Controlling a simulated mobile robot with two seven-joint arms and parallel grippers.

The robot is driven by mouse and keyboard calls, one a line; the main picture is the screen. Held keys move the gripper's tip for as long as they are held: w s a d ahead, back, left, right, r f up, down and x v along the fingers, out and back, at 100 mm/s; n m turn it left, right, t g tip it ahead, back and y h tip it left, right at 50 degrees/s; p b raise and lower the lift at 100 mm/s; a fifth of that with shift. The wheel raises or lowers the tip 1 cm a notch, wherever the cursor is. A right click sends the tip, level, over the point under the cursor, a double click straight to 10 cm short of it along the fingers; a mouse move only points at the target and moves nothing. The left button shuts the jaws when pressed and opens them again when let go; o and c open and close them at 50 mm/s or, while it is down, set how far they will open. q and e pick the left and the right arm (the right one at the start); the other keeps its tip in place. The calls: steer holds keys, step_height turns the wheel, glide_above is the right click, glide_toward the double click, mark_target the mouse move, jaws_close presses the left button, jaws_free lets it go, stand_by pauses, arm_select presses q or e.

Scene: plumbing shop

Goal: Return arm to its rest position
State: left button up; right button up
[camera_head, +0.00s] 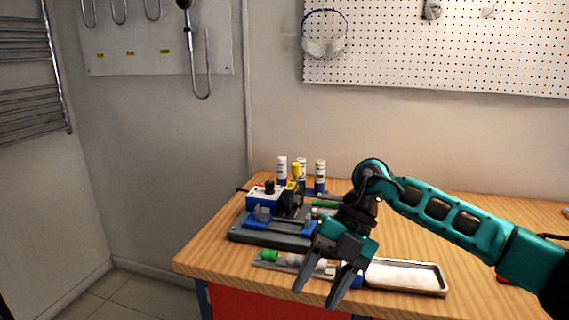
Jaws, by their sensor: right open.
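My right arm (445,218) is teal and reaches in from the right over the wooden workbench (480,285). My right gripper (328,285) is open and points down toward the viewer near the front edge of the bench. Nothing shows between its fingers. The gripper partly covers a low tray with a green-ended fitting (269,255) and a white fitting (294,259). My left gripper is not in this view.
A metal tray (440,291) lies right of the gripper. Behind are a blue clamp device (280,223) on a dark base and several small bottles (282,168). The bench's right part is mostly clear.

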steer(key=s+a+r+m+y, duration=0.15)
steer(key=s+a+y, duration=0.45)
steer(key=a+y, duration=0.6)
steer(key=w+d+f+m+t+h, duration=0.1)
steer(key=d+f+m+t+h, duration=0.45)
steer(key=m+t, duration=0.65)
steer(key=w+d+f+m+t+h, duration=0.25)
steer(key=d+f+m+t, duration=0.55)
steer(key=m, duration=0.6)
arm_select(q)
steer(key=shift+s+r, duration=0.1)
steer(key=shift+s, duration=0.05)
arm_select(e)
steer(key=s+d+f+m+g+h, duration=0.2)
steer(key=s+d+f+h, duration=0.2)
steer(key=s+f, duration=0.3)
steer(key=s+d+f+m+g+h, duration=0.2)
steer(key=s+d+f+m+h, duration=0.1)
steer(key=s+d+f, duration=0.3)
steer(key=shift+s+d+f+g+h, duration=0.35)
steer(key=shift+s+f, duration=0.25)
steer(key=shift+f, duration=0.25)
steer(key=shift+a, duration=0.1)
